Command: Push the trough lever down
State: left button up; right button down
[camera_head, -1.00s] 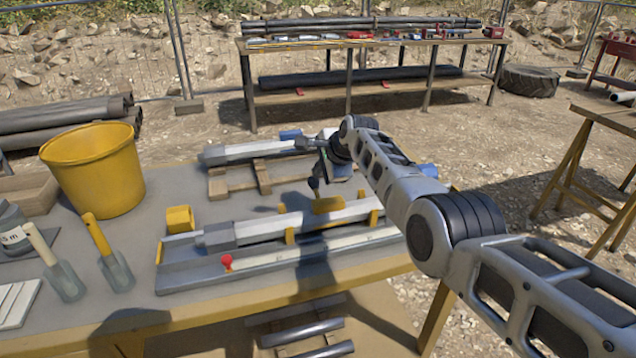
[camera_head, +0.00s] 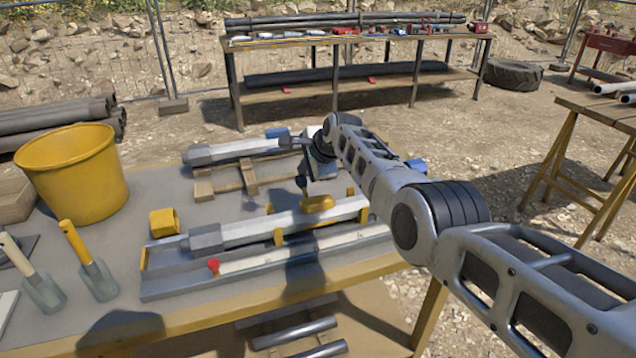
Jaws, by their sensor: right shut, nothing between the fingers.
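The trough (camera_head: 160,287) is a long grey tray on the near worktable, with a grey sampling tube lying along it (camera_head: 232,234). A pale bar with a red knob (camera_head: 213,266) at its left end runs along the trough's front; it looks like the lever, and it lies nearly flat. My right gripper (camera_head: 302,182) is shut and empty, pointing down above the yellow piece (camera_head: 317,203) on the tube. It is behind and to the right of the red knob, apart from it. My left gripper is out of view.
A yellow bucket (camera_head: 72,175), a yellow block (camera_head: 164,222) and two trowels (camera_head: 88,262) stand or lie on the left of the table. Another grey tube (camera_head: 235,150) rests on wooden supports behind the trough.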

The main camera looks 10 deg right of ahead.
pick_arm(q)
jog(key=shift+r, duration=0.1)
